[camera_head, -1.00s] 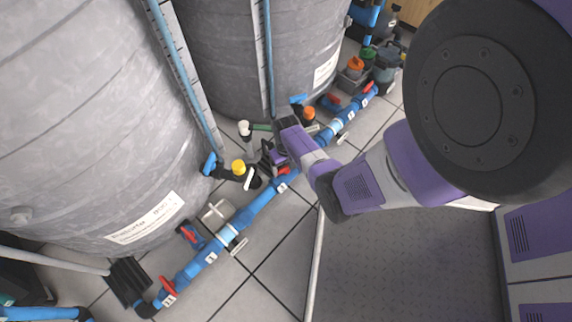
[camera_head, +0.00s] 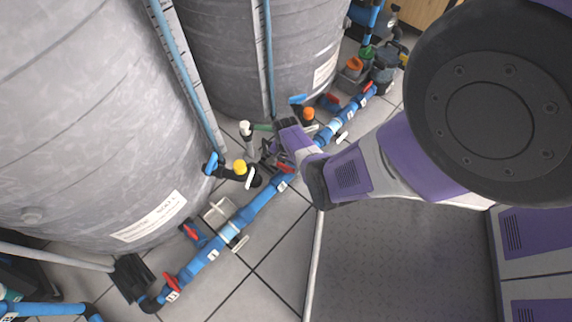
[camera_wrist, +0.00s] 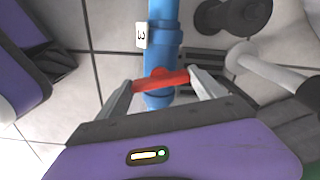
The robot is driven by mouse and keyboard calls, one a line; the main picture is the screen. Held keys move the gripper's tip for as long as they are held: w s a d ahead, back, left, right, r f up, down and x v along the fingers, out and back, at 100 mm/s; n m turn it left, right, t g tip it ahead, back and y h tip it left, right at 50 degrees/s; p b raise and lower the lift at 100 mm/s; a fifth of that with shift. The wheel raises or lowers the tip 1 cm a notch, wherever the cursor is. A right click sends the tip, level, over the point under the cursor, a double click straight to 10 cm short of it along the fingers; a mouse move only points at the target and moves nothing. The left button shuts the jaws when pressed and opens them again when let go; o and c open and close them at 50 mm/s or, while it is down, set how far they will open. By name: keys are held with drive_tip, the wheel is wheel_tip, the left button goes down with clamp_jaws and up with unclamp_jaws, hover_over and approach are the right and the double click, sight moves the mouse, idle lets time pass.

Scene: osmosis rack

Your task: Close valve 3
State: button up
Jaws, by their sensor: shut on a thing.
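Valve 3 has a red handle (camera_wrist: 160,80) on a blue pipe (camera_wrist: 163,45), with a white label "3" (camera_wrist: 142,36) beside it in the wrist view. The handle lies crosswise to the pipe. My gripper (camera_wrist: 163,88) has one finger at each end of the handle and is shut on it lengthwise. In the head view, my gripper (camera_head: 274,155) is low over the pipe, and the handle (camera_head: 285,168) shows partly beside it. The label (camera_head: 282,187) shows just below.
Two large grey tanks (camera_head: 70,110) stand behind the pipe. Other red-handled valves sit along it, one at the lower left (camera_head: 171,281) and one at the upper right (camera_head: 368,87). A yellow-capped fitting (camera_head: 239,166) is close left of my gripper. Tiled floor (camera_head: 275,250) is open in front.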

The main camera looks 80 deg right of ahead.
sight(286, 166)
drive_tip(key=shift+m, duration=1.6)
drive_tip(key=o, duration=1.4)
drive_tip(key=shift+c, duration=0.2)
drive_tip(key=shift+r+p, duration=2.7)
drive_tip(key=shift+r, duration=1.2)
